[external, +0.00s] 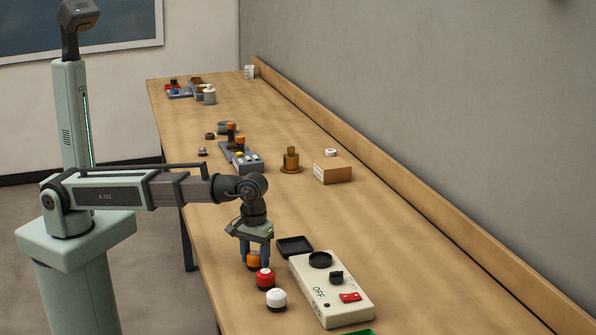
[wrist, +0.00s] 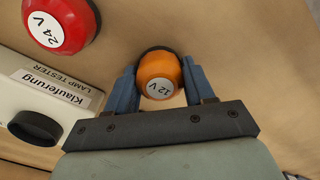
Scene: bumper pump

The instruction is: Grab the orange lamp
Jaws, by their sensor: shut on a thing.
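The orange lamp (external: 254,261) is a small dome marked 12 V, near the front left edge of the table. It also shows in the wrist view (wrist: 160,80), between the two blue fingers. My gripper (external: 257,258) points down and is shut on the orange lamp, one finger on each side. The wrist view shows my gripper (wrist: 158,85) with both fingers against the lamp's sides. I cannot tell whether the lamp touches the table.
A red 24 V lamp (external: 265,279) stands close beside the orange one, with a white lamp (external: 276,299) beyond it. The cream lamp tester (external: 330,290) lies to the right, near a black tray (external: 295,246). A cardboard box (external: 332,170) stands farther back.

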